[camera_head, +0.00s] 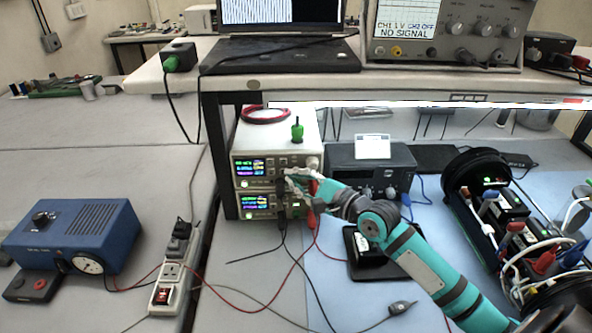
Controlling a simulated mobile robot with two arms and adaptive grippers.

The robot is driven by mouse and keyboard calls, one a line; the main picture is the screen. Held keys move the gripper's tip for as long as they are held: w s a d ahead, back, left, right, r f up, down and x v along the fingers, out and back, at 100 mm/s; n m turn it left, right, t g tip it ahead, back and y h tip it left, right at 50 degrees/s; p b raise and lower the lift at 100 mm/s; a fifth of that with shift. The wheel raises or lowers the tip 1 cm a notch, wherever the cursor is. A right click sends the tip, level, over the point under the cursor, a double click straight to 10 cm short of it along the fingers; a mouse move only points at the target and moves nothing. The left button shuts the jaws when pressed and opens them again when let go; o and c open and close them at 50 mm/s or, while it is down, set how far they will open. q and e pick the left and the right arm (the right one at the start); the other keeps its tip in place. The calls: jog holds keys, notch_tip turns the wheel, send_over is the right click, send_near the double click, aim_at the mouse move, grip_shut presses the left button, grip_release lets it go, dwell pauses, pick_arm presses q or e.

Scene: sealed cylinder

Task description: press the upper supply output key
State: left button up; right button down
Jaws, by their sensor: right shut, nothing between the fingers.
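Two white bench supplies are stacked under the shelf. The upper supply (248,144) has a lit colour display on its front. The lower supply (246,214) has a similar lit display. My right gripper (289,180) is shut and empty, with its fingertips at the right half of the supply fronts, near the seam between the two. It covers part of the keys there. The upper output key is too small or hidden to make out, and I cannot tell whether the fingertips touch the panel. My left gripper is out of view.
Black and red leads (284,240) hang from the supply fronts. A dark instrument (345,160) stands right of the supplies. An open black cylinder (470,205) with wiring is at the right. A power strip (172,270) and blue box (85,232) lie left.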

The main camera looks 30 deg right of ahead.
jog(key=shift+s+a+p, duration=0.25)
jog(key=shift+s+p, duration=0.05)
jog(key=shift+s, duration=0.2)
jog(key=shift+s+a+p, duration=0.35)
jog(key=shift+s+p, duration=0.25)
jog(key=shift+s, duration=0.15)
jog(key=shift+s+a+p, duration=0.35)
jog(key=shift+s+p, duration=0.2)
jog(key=shift+s, duration=0.15)
jog(key=shift+s+a+p, duration=0.35)
jog(key=shift+s+p, duration=0.25)
jog(key=shift+s, duration=0.15)
jog(key=shift+r, duration=0.1)
